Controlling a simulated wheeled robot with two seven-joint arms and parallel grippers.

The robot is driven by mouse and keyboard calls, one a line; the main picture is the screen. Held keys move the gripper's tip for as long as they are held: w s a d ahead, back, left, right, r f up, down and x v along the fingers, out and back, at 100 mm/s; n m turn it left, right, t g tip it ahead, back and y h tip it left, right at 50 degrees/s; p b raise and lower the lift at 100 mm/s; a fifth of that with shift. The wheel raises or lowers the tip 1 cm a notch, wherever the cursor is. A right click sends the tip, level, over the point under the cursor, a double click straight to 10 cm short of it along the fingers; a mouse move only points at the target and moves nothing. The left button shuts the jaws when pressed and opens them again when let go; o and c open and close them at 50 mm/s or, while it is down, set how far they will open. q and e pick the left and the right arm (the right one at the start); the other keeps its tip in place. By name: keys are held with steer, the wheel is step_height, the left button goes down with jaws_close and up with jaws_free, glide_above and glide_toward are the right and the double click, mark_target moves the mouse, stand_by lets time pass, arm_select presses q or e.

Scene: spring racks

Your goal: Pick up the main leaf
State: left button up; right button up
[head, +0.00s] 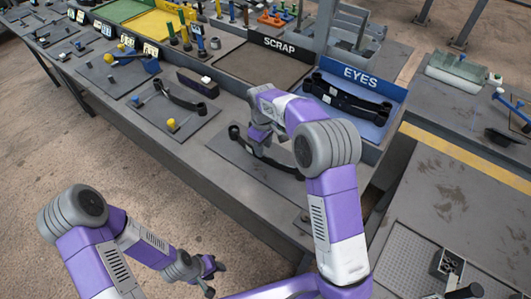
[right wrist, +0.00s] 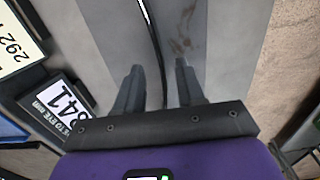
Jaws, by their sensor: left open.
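A long black leaf with a rolled eye at its left end (head: 235,132) lies on a grey plate (head: 222,150) at the front of the bench. My right gripper (head: 258,143) is over it in the head view, and the arm hides part of it. In the right wrist view the two fingers (right wrist: 158,88) are apart, with a thin dark curved strip (right wrist: 154,45) running between them. It looks like the leaf's edge; I see a gap beside it. My left gripper (head: 210,276) is open and empty, low over the floor in front of the bench.
A blue tray marked EYES (head: 393,92) holds black leaves (head: 345,97) just behind my right arm. A dark SCRAP tray (head: 240,66) stands beside it. Another black leaf (head: 182,100) lies on a plate to the left.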

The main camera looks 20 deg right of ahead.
mark_target(265, 155)
steer(key=f, duration=0.2)
steer(key=f+b, duration=0.1)
steer(key=f, duration=0.2)
steer(key=shift+s+d+f, duration=0.15)
steer(key=shift+s+d, duration=0.05)
jaws_close()
steer(key=shift+w+r, duration=0.1)
steer(key=shift+r, duration=0.1)
